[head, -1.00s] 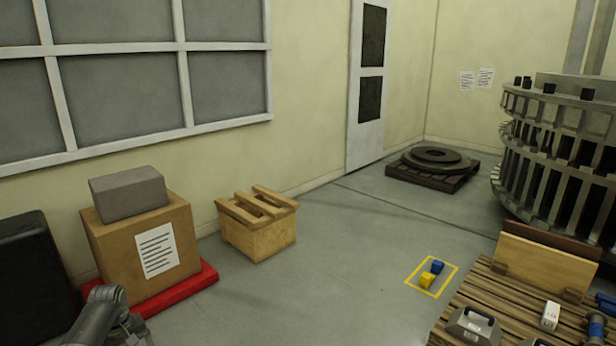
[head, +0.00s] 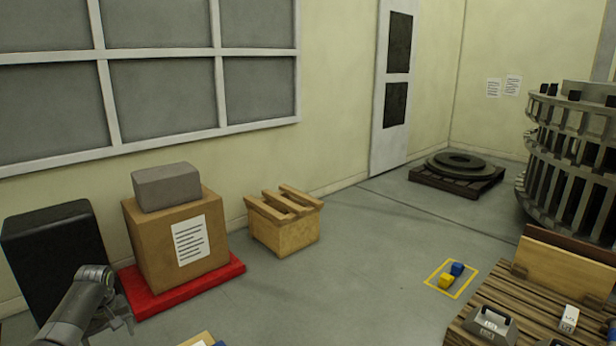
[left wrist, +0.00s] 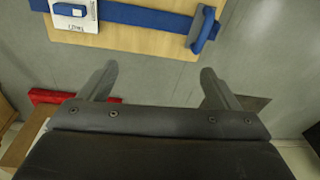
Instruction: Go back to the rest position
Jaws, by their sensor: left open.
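My left arm (head: 78,305) comes in at the lower left of the head view, in front of the red base and the black case. In the left wrist view my left gripper (left wrist: 160,82) has its two fingers wide apart with nothing between them. A wooden board (left wrist: 135,42) with a blue strap and blue handle lies beyond the fingertips, apart from them. My right gripper is in neither view.
A cardboard box (head: 150,245) with a grey block (head: 166,187) on top stands on a red base (head: 225,272). A black case (head: 55,250) is left, a wooden crate (head: 283,225) right. A slatted wooden platform (head: 540,318) is lower right.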

